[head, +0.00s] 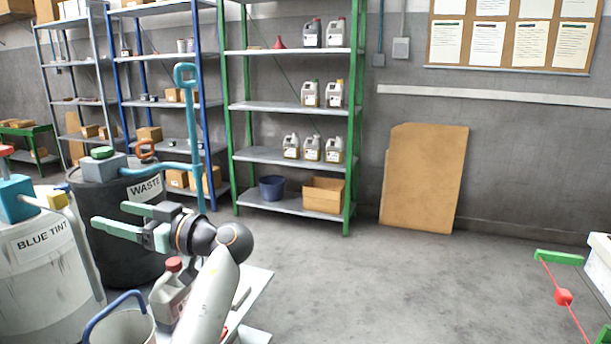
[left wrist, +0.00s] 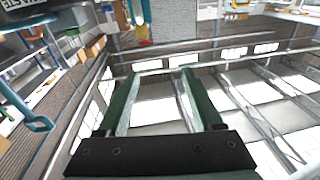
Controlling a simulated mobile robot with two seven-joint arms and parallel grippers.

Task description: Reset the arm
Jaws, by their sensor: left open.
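My left arm comes up from the bottom of the head view. Its gripper (head: 111,215) points left, in front of the black waste drum, with its two green fingers apart and nothing between them. In the left wrist view the same gripper (left wrist: 160,75) shows both fingers spread and empty, with the ceiling and windows beyond. My right gripper is in neither view.
A black WASTE drum (head: 104,250) and a white BLUE TINT drum (head: 50,285) stand close at left. A red-capped jug (head: 170,297) and a bucket (head: 122,328) are beside my arm. Shelves (head: 290,107) stand behind. Floor at centre right is clear.

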